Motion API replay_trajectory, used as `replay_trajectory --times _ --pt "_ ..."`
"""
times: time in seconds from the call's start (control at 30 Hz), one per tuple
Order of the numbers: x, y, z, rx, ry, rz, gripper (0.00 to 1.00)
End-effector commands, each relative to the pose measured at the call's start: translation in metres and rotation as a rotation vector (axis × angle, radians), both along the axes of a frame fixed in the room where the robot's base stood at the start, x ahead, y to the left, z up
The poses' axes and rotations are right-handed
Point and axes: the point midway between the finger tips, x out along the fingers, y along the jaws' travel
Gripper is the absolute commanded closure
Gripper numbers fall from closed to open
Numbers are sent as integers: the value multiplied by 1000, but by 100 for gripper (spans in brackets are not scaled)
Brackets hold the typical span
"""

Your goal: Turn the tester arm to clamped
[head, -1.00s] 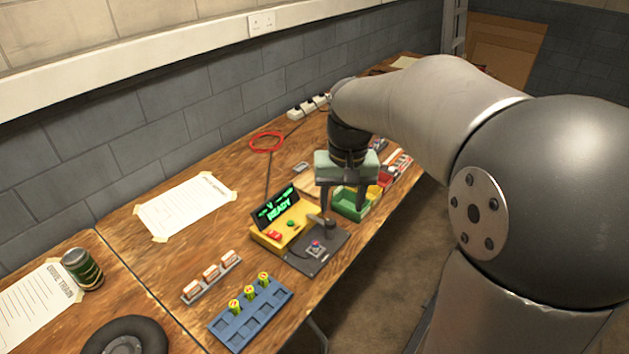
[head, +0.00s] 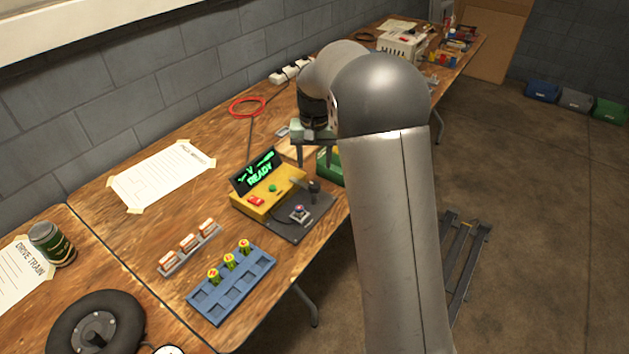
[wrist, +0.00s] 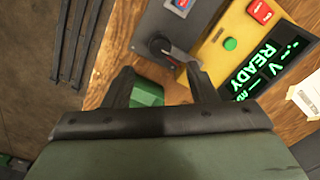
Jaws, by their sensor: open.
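The tester is a yellow box (head: 262,201) with a lit display (head: 256,170) reading "READY", on a dark base plate (head: 289,226). The tester arm (head: 312,187) is a dark lever on a round pivot on this plate; it also shows in the wrist view (wrist: 163,46). A small red-and-blue piece (head: 299,212) sits on the plate, apart from the lever. My gripper (head: 316,158) is open and empty, behind the lever in the head view. In the wrist view my gripper (wrist: 160,78) has its fingers spread either side of the lever's line, with no visible contact.
A green bin (head: 327,165) stands just behind the tester, partly hidden by my arm. A blue tray (head: 232,285) with yellow-green cells and a grey rack (head: 190,248) lie in front. A red cable loop (head: 248,106) lies near the wall.

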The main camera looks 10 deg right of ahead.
Motion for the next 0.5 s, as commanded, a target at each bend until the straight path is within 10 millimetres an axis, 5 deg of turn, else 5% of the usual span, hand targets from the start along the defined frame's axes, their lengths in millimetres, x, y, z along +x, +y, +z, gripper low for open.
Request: replay_trajectory --times 0.2,0.5 --pt "-1 0 -46 0 3 0 48" --pt "0 0 -75 0 1 0 48"
